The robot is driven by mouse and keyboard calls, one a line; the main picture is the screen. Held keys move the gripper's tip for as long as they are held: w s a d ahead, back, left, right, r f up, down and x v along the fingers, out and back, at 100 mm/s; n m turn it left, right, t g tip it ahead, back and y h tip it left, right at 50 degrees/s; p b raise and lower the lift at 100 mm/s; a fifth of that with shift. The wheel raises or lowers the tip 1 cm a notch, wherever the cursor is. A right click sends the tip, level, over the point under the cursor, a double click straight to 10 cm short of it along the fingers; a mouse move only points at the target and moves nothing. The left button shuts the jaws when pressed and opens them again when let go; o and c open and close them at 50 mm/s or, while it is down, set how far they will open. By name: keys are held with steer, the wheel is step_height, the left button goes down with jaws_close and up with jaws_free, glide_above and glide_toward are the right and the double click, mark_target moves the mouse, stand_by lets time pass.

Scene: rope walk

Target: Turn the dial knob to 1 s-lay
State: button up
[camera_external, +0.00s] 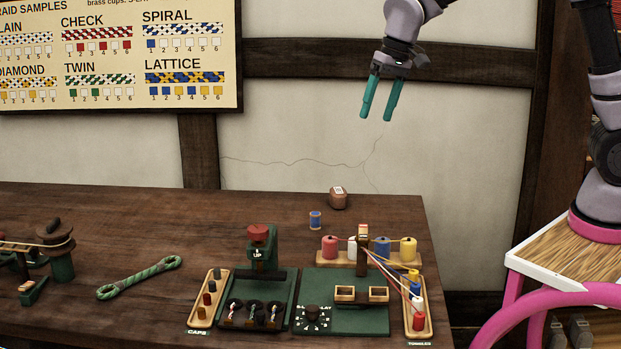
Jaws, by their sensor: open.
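The dial knob (313,313) is a small black knob with white markings around it. It sits at the front left of a green panel (351,320) on the workbench. The lettering around it is too small to read fully, so I cannot tell which mark it points at. My gripper (376,114) has two teal fingers, apart and empty. It hangs high in front of the wall, well above the bench and away from the knob.
A toggles tray (418,329) is at the right. A green stand with a red top (259,238) is at the left. The rear bench (150,215) is mostly clear.

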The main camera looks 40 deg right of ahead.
steer(key=a+f+n+g+h, duration=0.1)
steer(key=a+f, duration=1.2)
steer(key=a, duration=0.1)
steer(key=n+h, duration=0.1)
steer(key=h, duration=0.1)
glide_toward(312, 308)
steer(key=shift+g, duration=0.4)
steer(key=f, duration=0.8)
steer(key=shift+w+d+f, duration=0.15)
steer(key=shift+w+f, duration=0.15)
steer(key=shift+f, duration=0.05)
jaws_close()
